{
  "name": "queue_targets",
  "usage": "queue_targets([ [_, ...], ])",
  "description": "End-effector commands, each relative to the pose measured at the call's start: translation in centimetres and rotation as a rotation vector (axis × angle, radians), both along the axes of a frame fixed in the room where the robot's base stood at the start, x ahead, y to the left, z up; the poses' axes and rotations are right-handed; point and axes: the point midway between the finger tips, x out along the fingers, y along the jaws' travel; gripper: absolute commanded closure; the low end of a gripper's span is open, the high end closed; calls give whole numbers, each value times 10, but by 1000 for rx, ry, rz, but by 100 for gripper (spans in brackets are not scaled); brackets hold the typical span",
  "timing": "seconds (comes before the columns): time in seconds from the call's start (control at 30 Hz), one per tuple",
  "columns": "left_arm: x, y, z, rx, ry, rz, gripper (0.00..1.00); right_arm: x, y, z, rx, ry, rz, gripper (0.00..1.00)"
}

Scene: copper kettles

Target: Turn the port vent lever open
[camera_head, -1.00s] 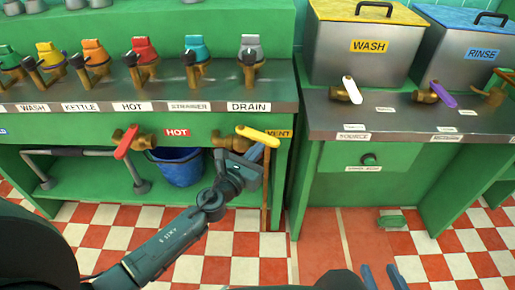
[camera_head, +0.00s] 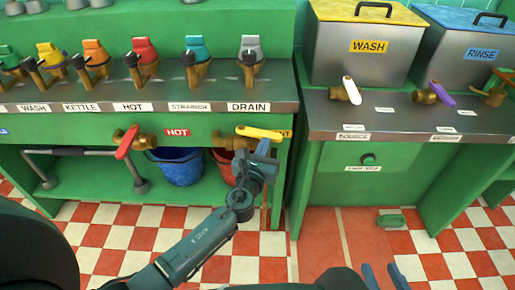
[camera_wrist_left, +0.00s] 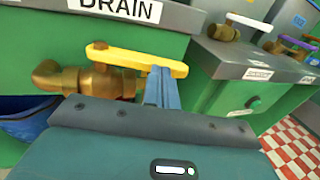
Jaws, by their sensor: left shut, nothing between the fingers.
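The vent lever (camera_head: 258,132) is a yellow handle on a brass valve under the counter's front edge, beside a partly covered VENT label. It lies nearly level, pointing right and slightly down. It also shows in the left wrist view (camera_wrist_left: 125,58). My left gripper (camera_head: 264,147) is shut and empty, just below the lever's right half. In the left wrist view its blue fingertips (camera_wrist_left: 160,72) are at the lever's underside near its free end and appear to touch it. My right gripper (camera_head: 384,272) shows at the bottom edge, its fingers apart, with nothing seen between them.
A red-handled HOT valve (camera_head: 127,141) is to the left. A blue bucket (camera_head: 180,168) and a red bucket (camera_head: 221,160), partly hidden by my arm, stand underneath. A white-handled valve (camera_head: 351,90) is on the right-hand unit.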

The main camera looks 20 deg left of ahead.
Motion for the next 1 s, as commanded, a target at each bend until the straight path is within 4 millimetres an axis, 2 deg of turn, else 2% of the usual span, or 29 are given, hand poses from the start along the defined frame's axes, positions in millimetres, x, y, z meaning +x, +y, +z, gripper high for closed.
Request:
queue_targets([
  [0.27,16,-8,0,-1,-2,178,100,0,0,-5,-6,3,1,64],
  [0.6,25,-9,0,1,-1,170,100,0,2,-6,-8,3,6,64],
  [1.0,27,-10,0,0,-1,168,100,1,2,-5,-8,1,7,64],
])
